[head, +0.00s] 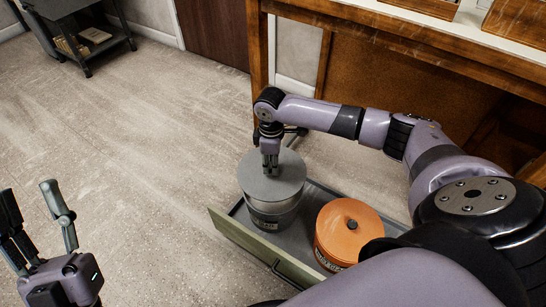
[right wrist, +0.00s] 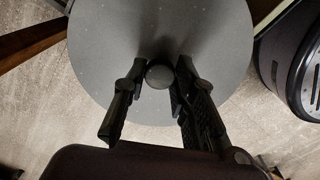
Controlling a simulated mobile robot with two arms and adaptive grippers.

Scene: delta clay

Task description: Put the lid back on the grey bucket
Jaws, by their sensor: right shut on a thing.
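The grey bucket (head: 272,213) stands upright in an open drawer. Its round grey lid (head: 290,178) is over the bucket's mouth and looks about level; I cannot tell whether it is fully seated or slightly above the rim. My right gripper (head: 270,170) points down at the middle of the lid and is shut on its knob. In the right wrist view the fingers (right wrist: 160,90) are on both sides of the round dark knob (right wrist: 159,77), with the lid (right wrist: 110,50) spread beneath. My left gripper (head: 36,205) is open and empty over the floor at lower left.
An orange lidded bucket (head: 347,228) stands in the same drawer, right of the grey one. The drawer's green front (head: 255,250) faces lower left. A wooden counter (head: 420,45) is behind. A dark cart (head: 75,35) is far left; the floor between is clear.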

